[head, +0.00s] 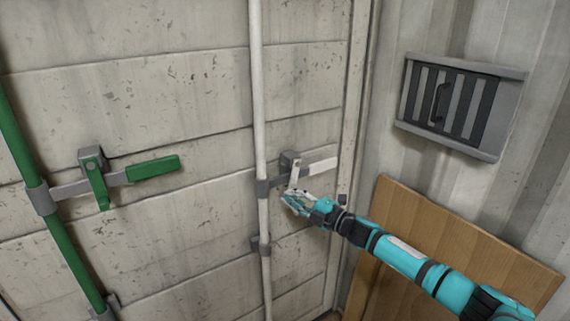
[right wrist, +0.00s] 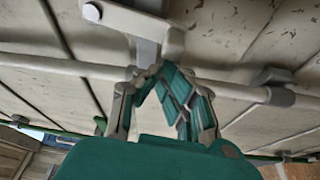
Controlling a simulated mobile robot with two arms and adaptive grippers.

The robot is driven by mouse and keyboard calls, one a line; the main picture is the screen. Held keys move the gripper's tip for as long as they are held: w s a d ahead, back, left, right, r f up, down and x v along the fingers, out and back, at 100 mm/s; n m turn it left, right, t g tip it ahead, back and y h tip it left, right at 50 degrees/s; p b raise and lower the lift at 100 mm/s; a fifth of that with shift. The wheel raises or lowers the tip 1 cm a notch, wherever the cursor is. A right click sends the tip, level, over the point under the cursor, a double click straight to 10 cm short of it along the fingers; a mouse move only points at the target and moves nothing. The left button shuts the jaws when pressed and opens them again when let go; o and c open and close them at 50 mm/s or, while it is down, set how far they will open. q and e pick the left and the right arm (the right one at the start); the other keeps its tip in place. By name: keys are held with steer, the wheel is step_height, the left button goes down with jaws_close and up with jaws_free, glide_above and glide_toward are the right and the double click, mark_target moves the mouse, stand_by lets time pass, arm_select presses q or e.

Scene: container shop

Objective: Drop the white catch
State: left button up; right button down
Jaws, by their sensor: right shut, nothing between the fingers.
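The white catch (head: 293,178) is on the grey bracket (head: 290,157) beside the white rod (head: 257,100). It runs down across the lever, and its lower end is close to my right gripper (head: 288,202). The white handle (head: 322,166) points right from the bracket. The right gripper is shut and empty just below the catch; its fingers (right wrist: 152,76) come together under the white and grey fittings (right wrist: 148,50) in the right wrist view. I cannot tell whether they touch. My left gripper is not in view.
At the left, a green rod (head: 50,235) carries a green handle (head: 153,169) and a hanging green catch (head: 97,190). A vent (head: 455,105) is on the side wall at the right. A wooden board (head: 410,215) leans below it, behind my right arm.

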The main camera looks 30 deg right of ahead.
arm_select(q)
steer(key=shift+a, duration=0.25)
arm_select(e)
steer(key=shift+d+f+n+g, duration=0.25)
steer(key=shift+d+n, duration=0.15)
steer(key=shift+n, duration=0.2)
steer(key=shift+d+f+n+g, duration=0.1)
steer(key=shift+d+n+g, duration=0.15)
steer(key=shift+d+n, duration=0.25)
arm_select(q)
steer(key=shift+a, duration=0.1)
arm_select(e)
steer(key=shift+a, duration=0.15)
